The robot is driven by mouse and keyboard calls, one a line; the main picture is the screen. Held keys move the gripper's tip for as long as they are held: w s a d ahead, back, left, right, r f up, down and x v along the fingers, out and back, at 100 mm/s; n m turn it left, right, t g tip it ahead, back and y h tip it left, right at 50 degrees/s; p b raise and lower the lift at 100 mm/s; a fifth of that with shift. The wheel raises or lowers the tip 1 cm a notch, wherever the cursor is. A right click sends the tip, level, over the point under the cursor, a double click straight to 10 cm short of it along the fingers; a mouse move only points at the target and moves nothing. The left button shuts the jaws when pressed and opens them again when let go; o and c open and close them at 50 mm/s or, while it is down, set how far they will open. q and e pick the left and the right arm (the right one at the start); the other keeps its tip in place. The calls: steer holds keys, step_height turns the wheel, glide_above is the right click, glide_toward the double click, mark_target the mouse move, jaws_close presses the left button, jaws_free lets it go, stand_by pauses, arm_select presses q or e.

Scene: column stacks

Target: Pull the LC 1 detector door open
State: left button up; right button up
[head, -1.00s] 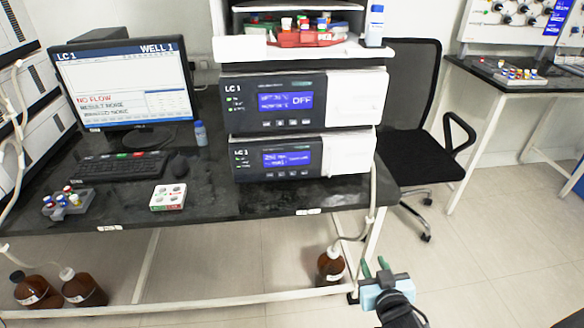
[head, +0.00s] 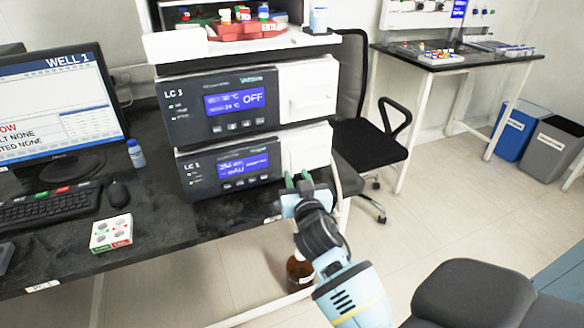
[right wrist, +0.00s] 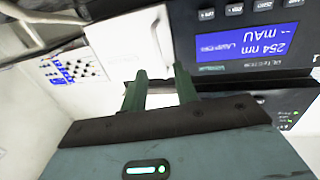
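The LC 1 detector (head: 200,172) is the lower dark module of the stack, with a blue display reading in mAU. Its white door (head: 308,145) is at the right of its front and looks closed. In the right wrist view, upside down, the door (right wrist: 112,52) shows a slim upright handle (right wrist: 157,36). My right gripper (head: 297,180) is just in front of the door's lower part. In the right wrist view its green fingers (right wrist: 160,88) are apart with nothing between them; the handle lies beyond their tips. My left gripper is out of view.
An upper LC 1 module (head: 190,108) reading OFF sits on the detector, under a white tray (head: 240,43) of bottles. A black chair (head: 375,140) stands to the right. A monitor (head: 60,100) and a white vial rack (head: 111,232) are on the bench at left.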

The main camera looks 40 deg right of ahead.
mark_target(292, 165)
steer(key=shift+x, duration=2.4)
steer(key=shift+c, duration=0.3)
jaws_close()
